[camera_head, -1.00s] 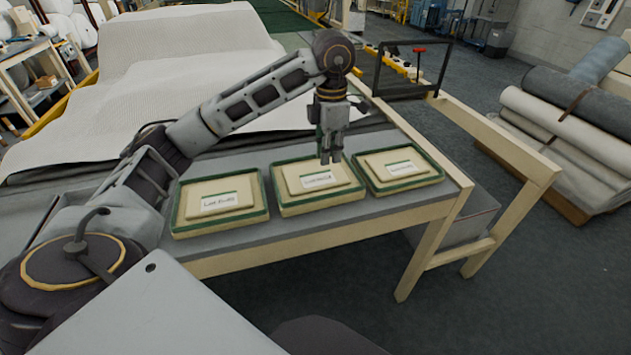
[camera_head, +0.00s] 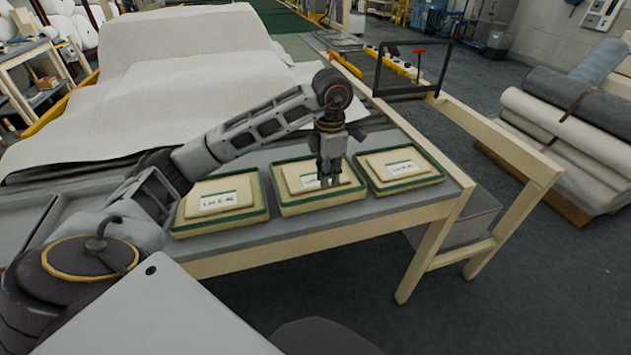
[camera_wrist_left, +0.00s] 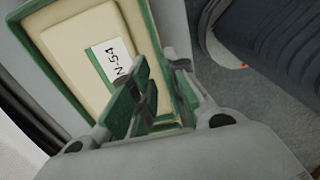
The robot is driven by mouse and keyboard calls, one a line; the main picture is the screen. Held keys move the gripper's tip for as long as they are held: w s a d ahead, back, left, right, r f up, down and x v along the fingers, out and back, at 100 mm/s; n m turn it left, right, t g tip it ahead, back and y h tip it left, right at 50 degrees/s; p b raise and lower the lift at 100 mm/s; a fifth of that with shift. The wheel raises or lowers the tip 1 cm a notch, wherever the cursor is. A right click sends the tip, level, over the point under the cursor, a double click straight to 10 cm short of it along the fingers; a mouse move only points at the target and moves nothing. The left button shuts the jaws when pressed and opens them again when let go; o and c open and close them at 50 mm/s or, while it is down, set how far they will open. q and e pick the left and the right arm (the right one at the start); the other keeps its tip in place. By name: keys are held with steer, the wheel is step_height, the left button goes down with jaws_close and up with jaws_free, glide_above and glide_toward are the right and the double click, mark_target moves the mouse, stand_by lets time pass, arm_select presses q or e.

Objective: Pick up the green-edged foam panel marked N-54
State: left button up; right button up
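Three cream panels with green edges lie in a row on the grey table. My left gripper (camera_head: 329,182) points down over the front part of the middle panel (camera_head: 290,205) and hides part of its label. In the left wrist view that panel (camera_wrist_left: 70,65) carries a white label reading N-54 (camera_wrist_left: 112,60). The fingers of my left gripper (camera_wrist_left: 158,75) stand apart there, over the label end of the panel; whether they touch it is unclear. The left panel (camera_head: 220,219) and the right panel (camera_head: 400,185) have labels too small to read surely. My right gripper is not in view.
The grey table (camera_head: 300,240) has a pale wooden front edge and a wooden side frame (camera_head: 500,145) at right. A large white wadding sheet (camera_head: 190,75) lies behind. Rolls (camera_head: 560,130) are stacked at far right. Neighbouring panels sit close on both sides.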

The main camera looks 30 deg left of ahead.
arm_select(q)
steer(key=shift+f, duration=0.35)
